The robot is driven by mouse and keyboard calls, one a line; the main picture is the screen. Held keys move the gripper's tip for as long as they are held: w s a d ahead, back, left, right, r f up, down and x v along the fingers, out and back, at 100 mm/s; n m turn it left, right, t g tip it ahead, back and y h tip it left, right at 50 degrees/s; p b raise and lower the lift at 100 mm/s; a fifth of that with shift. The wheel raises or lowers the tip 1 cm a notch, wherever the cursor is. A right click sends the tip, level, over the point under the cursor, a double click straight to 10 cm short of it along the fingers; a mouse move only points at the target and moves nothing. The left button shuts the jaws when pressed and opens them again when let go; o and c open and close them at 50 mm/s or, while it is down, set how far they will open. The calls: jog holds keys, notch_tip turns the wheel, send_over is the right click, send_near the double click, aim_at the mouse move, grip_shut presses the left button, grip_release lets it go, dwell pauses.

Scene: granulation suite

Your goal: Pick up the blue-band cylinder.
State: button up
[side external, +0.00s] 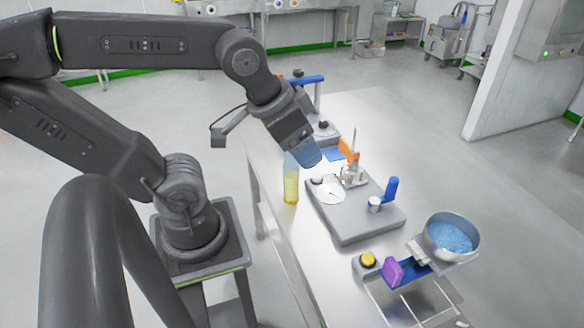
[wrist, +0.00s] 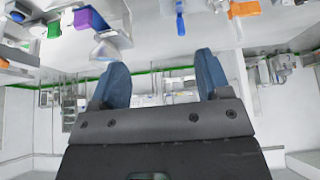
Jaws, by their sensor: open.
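I cannot clearly make out a cylinder with a blue band. A small grey cylinder (side external: 375,204) stands on the grey base plate (side external: 352,232), beside an upright blue handle (side external: 391,189); I see no band on it. In the side view my gripper (side external: 309,162) hangs over the table's near-left edge, up and left of that plate, close in the picture to a clear bottle of yellow liquid (side external: 291,190). In the wrist view my gripper (wrist: 163,78) has its two blue fingers well apart with nothing between them.
A steel bowl of blue granules (side external: 452,236), a purple block (side external: 393,272) and a yellow button (side external: 368,259) are at the table's near right. An orange-topped fixture (side external: 349,150) stands on the plate's far side. Free table top (side external: 375,125) lies beyond the plate.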

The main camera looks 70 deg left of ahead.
jog(key=w+a+f+m+g+y, duration=0.1)
jog(key=w+a+f+m+g, duration=0.15)
jog(key=a+m, duration=0.45)
jog(key=w+a+f+m+g+y, duration=0.1)
jog(key=w+a+f+m, duration=0.2)
jog(key=a+m, duration=0.35)
jog(key=w+a+f+m+g+y, duration=0.1)
jog(key=w+a+f+m+g, duration=0.15)
jog(key=a+m, duration=0.45)
jog(key=shift+w+a+f+n+t, duration=0.1)
jog(key=shift+a+f+n, duration=0.25)
jog(key=shift+a+f, duration=1.35)
jog(key=shift+w+a+f+n+t, duration=0.1)
jog(key=shift+a+f+n, duration=0.25)
jog(key=shift+f, duration=2.6)
jog(key=shift+w+a+f+n+t, duration=0.1)
jog(key=shift+a+f+n, duration=0.25)
jog(key=shift+a+f, duration=1.35)
jog(key=shift+d+f, duration=0.65)
grip_shut()
